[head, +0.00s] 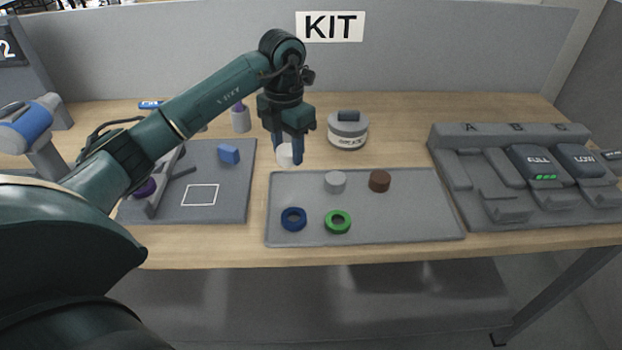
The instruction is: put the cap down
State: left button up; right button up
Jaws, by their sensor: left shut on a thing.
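My left gripper (287,150) points down above the back left corner of the grey tray (410,222). It is shut on a small white cap (284,155), which shows between its blue-grey fingers. The cap appears to be held above the surface; its exact height is hard to tell. My right gripper is not in view.
A dark mat (230,200) with a blue block (229,154) lies left; a charger dock (480,205) stands right.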

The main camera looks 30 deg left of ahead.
aim_at(291, 188)
pick_arm(q)
notch_tip(291, 188, down, 8)
jog(key=shift+r+p, duration=0.15)
jog(key=shift+p, duration=0.2)
jog(key=shift+f, duration=0.25)
jog(key=o, duration=1.1)
jog(key=shift+r, duration=0.1)
